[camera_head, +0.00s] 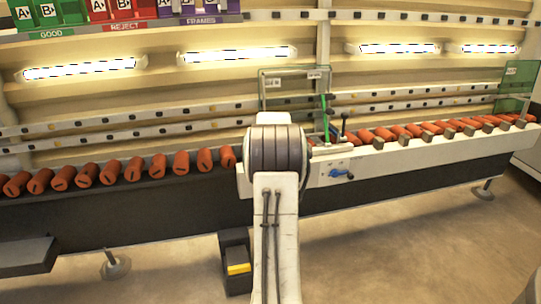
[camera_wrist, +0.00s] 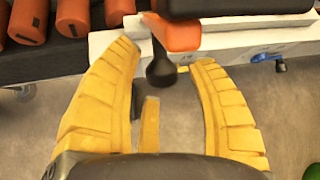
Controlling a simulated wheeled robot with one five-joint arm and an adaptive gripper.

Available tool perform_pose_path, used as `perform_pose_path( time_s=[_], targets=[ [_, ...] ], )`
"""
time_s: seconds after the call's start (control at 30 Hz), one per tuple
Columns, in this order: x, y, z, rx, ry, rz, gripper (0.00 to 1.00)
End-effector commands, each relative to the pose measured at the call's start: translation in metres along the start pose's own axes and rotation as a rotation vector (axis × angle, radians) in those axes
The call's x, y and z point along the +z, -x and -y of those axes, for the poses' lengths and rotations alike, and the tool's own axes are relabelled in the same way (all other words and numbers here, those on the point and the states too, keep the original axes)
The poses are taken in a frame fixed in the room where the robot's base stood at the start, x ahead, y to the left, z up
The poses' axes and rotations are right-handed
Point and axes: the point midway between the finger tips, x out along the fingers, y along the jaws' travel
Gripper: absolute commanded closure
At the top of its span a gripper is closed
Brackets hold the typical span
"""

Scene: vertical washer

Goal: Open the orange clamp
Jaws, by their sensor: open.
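The orange clamp (camera_wrist: 183,37) shows at the top of the wrist view, on the white machine edge, partly covered by a dark part above it. A black lever with a round knob (camera_wrist: 163,72) hangs down beside it. My gripper (camera_wrist: 166,56) has its yellow fingers spread. The knob appears between the fingertips, with gaps on both sides; I cannot tell whether anything touches. In the head view my arm hides the gripper and much of the clamp area.
A blue handle (camera_head: 341,175) sits on the machine front. A black box with a yellow part (camera_head: 238,268) stands below. Open floor lies in front.

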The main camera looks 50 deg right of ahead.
Motion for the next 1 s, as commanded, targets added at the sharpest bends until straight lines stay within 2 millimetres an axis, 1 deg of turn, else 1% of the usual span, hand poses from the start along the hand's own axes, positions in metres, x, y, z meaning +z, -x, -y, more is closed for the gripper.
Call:
perform_pose_path(
  time_s=[0.17,0.4,0.6,0.8,1.0],
  targets=[
    [0.001,0.023,0.001,-0.001,0.000,0.003,0.47],
    [0.001,0.064,0.000,-0.001,0.000,0.003,0.47],
    [0.000,0.092,-0.001,0.001,0.001,0.001,0.47],
    [0.000,0.109,-0.001,0.001,0.001,-0.001,0.47],
    [-0.001,0.115,-0.001,0.002,0.001,-0.002,0.47]
  ],
)
